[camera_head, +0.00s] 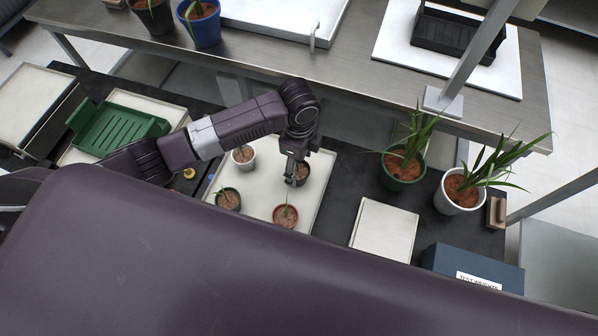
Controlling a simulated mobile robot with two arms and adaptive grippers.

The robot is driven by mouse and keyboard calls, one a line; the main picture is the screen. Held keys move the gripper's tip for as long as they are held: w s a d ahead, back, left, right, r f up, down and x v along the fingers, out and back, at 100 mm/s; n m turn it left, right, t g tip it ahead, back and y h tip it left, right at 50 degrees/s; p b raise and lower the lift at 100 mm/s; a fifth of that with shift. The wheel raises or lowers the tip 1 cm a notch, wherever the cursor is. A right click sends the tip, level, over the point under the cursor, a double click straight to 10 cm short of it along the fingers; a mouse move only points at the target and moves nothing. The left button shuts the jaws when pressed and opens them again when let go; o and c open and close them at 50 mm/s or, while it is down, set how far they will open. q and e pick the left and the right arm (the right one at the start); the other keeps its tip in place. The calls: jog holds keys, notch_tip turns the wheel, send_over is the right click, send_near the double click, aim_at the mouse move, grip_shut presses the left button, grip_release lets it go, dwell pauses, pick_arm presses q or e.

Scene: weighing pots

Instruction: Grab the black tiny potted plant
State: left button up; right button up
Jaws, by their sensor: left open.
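The tiny black potted plant (303,176) stands on a pale tray (262,198), partly hidden by my left gripper (292,179). The gripper points down at this pot, with its fingers at the pot's left side. It is open; whether a finger touches the pot or reaches inside the rim I cannot tell. The plant's leaves are hidden. On the same tray stand a tiny white pot (243,160), a tiny dark green pot (228,203) and a tiny red pot (285,221). My right gripper is not in view.
A larger green pot (402,180) and white pot (452,206) stand right on the dark table. A white scale plate (384,230) and a blue weights box (471,266) are nearer. A green rack (118,127) is left. A metal bench (365,82) runs behind.

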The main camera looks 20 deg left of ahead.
aim_at(298, 172)
pick_arm(q)
jog(key=shift+s+f, duration=0.15)
jog(key=shift+f, duration=0.7)
jog(key=f, duration=0.4)
jog(key=shift+w+a+f, duration=0.15)
jog(key=shift+w+f, duration=0.05)
jog(key=c, duration=1.2)
